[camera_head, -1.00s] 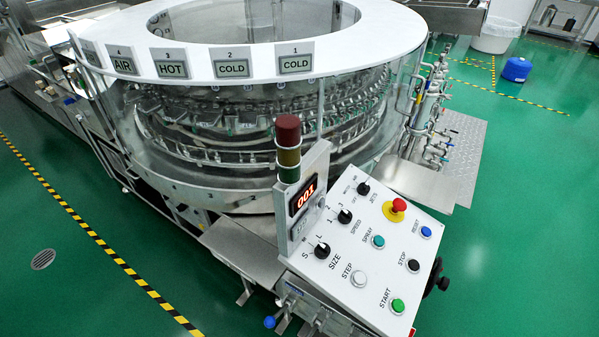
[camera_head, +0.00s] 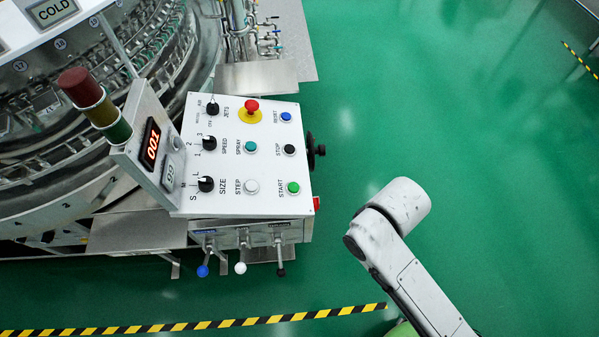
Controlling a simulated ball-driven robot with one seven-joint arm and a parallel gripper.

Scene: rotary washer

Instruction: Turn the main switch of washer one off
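The washer's white control panel (camera_head: 232,165) is left of centre. It carries SIZE, SPEED and JETS knobs, an emergency stop button (camera_head: 250,108), and RESET, SPRAY, STOP, STEP and START buttons. No label reading main switch is legible. A small red part (camera_head: 317,203) shows at the panel box's right side, near START; its shape is too small to tell. A black knob or handwheel (camera_head: 316,151) sticks out from the same side. My arm's white link enters from the lower right, apart from the panel. My gripper is not in view.
A red, amber and green light tower (camera_head: 95,105) and a display reading 001 (camera_head: 151,143) stand at the panel's left. Levers with blue, white and black balls (camera_head: 241,267) hang below. Green floor (camera_head: 450,130) is clear at right; a striped line (camera_head: 200,326) crosses below.

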